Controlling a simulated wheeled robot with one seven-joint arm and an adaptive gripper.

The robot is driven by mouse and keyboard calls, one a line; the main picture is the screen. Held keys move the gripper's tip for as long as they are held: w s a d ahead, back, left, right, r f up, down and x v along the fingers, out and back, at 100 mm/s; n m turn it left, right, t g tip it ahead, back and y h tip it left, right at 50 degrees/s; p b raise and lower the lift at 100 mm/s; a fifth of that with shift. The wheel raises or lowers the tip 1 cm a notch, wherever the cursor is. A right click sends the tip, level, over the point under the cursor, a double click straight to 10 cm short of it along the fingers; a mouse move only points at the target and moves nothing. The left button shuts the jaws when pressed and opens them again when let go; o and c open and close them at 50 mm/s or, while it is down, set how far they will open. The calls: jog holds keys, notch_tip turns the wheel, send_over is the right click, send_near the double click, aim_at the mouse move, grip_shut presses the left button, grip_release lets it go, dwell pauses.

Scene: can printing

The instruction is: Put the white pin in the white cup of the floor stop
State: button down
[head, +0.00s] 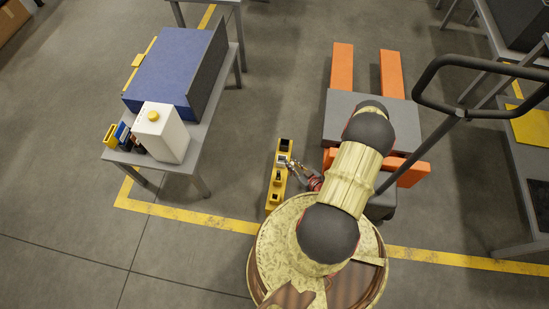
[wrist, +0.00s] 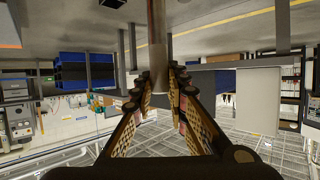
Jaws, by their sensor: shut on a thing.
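The floor stop (head: 270,201) is a long yellow block on the floor in the head view, with dark sockets along its top. A small pale patch (head: 283,158) shows near its far end; I cannot tell whether it is the white cup. My gripper (head: 291,164) is at the right side of that far end. In the wrist view, my gripper (wrist: 158,85) is shut on an upright pin (wrist: 157,25), which looks grey-brown in this light. The pin's far end runs out of the picture, so I cannot tell whether it touches the stop.
Right of the stop stands a grey and orange pallet cart (head: 345,105) with a dark handle. To the left, a grey table (head: 213,112) carries a blue box (head: 170,65) and a white canister (head: 160,133). Yellow lines (head: 190,212) mark the floor. Open floor lies left of the stop.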

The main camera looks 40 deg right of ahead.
jog(key=w+d+f+b, duration=0.2)
jog(key=w+f+b, duration=0.1)
jog(key=w, duration=0.3)
jog(key=w+d+f+b, duration=0.3)
jog(key=w+f, duration=0.3)
jog(key=shift+w, duration=0.15)
jog(key=shift+w+d+f+b, duration=0.1)
jog(key=shift+w+f+b, duration=0.1)
jog(key=shift+f+b, duration=0.55)
jog(key=shift+w+d+f+b, duration=0.15)
jog(key=shift+f+b, duration=0.1)
jog(key=shift+f, duration=0.9)
jog(key=shift+a, duration=0.1)
jog(key=shift+f, duration=0.15)
jog(key=c, duration=1.8)
grip_release()
jog(key=shift+o, duration=0.2)
